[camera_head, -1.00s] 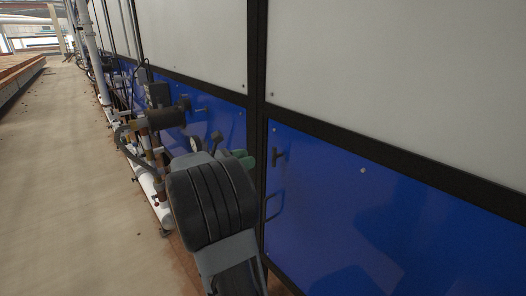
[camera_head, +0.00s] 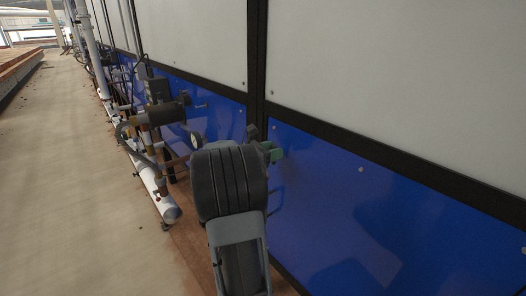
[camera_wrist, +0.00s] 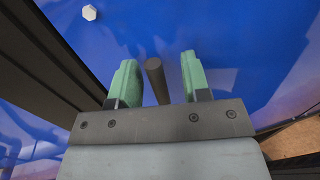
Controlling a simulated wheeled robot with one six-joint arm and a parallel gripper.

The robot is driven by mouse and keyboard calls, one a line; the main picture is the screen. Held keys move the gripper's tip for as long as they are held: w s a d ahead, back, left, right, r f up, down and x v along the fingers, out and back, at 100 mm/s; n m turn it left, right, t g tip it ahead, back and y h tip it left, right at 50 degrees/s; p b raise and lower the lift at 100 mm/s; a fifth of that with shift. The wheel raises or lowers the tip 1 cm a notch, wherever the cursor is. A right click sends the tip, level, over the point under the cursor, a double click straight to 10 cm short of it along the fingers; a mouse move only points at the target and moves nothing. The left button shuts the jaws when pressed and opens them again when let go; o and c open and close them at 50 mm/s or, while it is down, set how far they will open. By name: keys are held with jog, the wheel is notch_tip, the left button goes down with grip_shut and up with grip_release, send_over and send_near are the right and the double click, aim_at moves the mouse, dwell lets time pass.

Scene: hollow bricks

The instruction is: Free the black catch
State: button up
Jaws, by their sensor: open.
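The black catch (camera_wrist: 156,82) shows in the wrist view as a dark round-ended bar between the two green fingers of my gripper (camera_wrist: 158,62). The fingers are open, one on each side of the bar. The bar lies closer to the left finger, and a wider gap shows on its right. In the head view my gripper (camera_head: 273,152) is at the blue door panel (camera_head: 340,205), by its upper left corner. There the gripper hides most or all of the catch.
A black frame post (camera_head: 256,60) runs up beside the panel. The walkway (camera_head: 70,190) further left is clear.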

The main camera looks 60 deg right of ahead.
jog(key=shift+c, duration=0.3)
jog(key=shift+w+f, duration=0.1)
grip_shut()
